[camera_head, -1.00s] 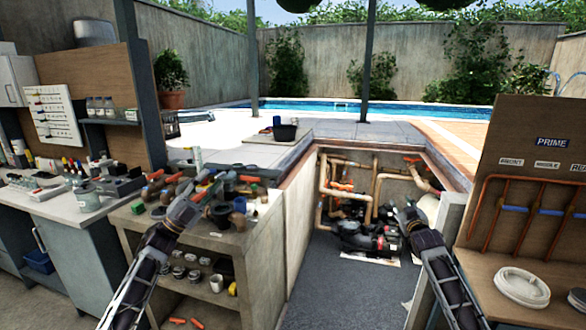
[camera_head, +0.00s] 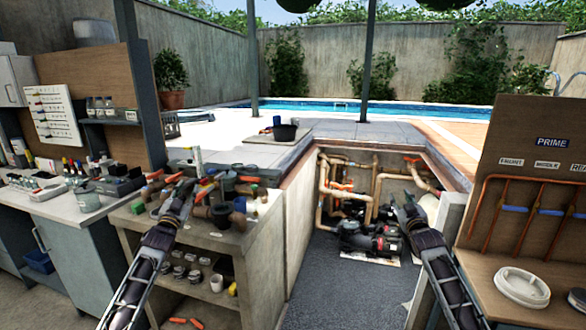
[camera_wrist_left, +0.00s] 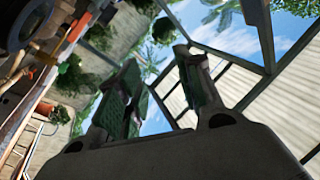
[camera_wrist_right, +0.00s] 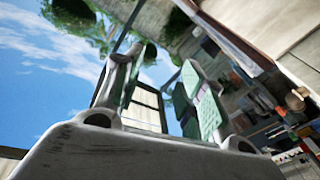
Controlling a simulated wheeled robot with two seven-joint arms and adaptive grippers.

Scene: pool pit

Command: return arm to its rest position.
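My left gripper (camera_head: 184,186) is raised in front of the cluttered workbench (camera_head: 222,240) in the head view. Its two fingers (camera_wrist_left: 160,80) stand apart in the left wrist view, with sky and greenery between them and nothing held. My right gripper (camera_head: 407,204) is raised at the right of the pump pit, left of the wooden board. Its fingers (camera_wrist_right: 165,80) also stand apart in the right wrist view, with nothing between them. The left gripper overlaps some fittings on the bench in the picture; contact cannot be told.
Pipe fittings and small parts crowd the bench top. The pit holds copper-coloured pipes and a black pump (camera_head: 368,240). Open floor (camera_head: 335,285) lies between my arms.

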